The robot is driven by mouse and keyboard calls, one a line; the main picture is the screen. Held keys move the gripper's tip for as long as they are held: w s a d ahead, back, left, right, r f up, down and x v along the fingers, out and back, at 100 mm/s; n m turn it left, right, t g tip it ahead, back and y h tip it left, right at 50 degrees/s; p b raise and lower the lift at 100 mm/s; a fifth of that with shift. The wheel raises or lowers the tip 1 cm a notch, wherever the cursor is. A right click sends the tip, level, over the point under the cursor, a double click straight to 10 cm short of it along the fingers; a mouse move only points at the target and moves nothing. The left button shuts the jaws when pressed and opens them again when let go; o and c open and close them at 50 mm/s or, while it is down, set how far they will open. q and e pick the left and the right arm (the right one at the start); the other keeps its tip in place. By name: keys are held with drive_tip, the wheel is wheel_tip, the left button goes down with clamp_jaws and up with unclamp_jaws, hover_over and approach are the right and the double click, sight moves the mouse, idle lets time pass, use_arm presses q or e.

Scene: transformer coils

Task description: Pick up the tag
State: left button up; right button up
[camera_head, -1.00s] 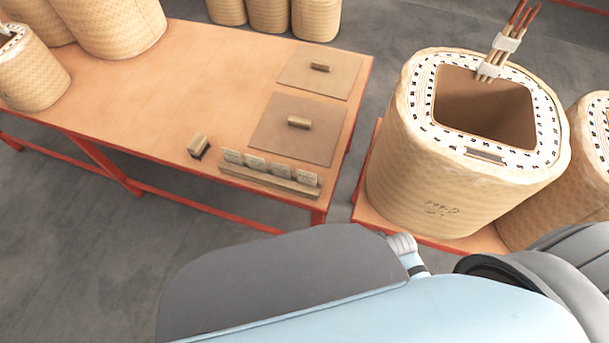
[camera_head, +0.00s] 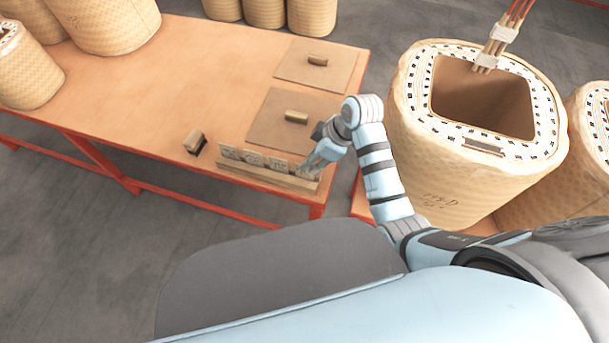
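The leftmost tag (camera_head: 229,152), the second tag (camera_head: 253,158) and the third tag (camera_head: 277,164) are in plain view. My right gripper (camera_head: 308,170) points down and left at the right end of the row, over the rightmost tag, which it largely hides. The fingers are too small here to tell whether they are open or shut, or whether they touch that tag. My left gripper is not in view.
The table (camera_head: 150,85) has clear room left of the holder. A small dark-based block (camera_head: 195,142) stands left of the holder. Two flat boards with handles, a near one (camera_head: 270,125) and a far one (camera_head: 315,75), lie behind. A large coil (camera_head: 450,170) stands to the right.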

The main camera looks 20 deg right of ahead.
sight(305, 174)
drive_tip(key=b+x, duration=0.2)
drive_tip(key=x, duration=0.4)
drive_tip(key=shift+w+f, duration=0.1)
drive_tip(key=shift+f, duration=0.25)
drive_tip(key=shift+r, duration=0.1)
clamp_jaws()
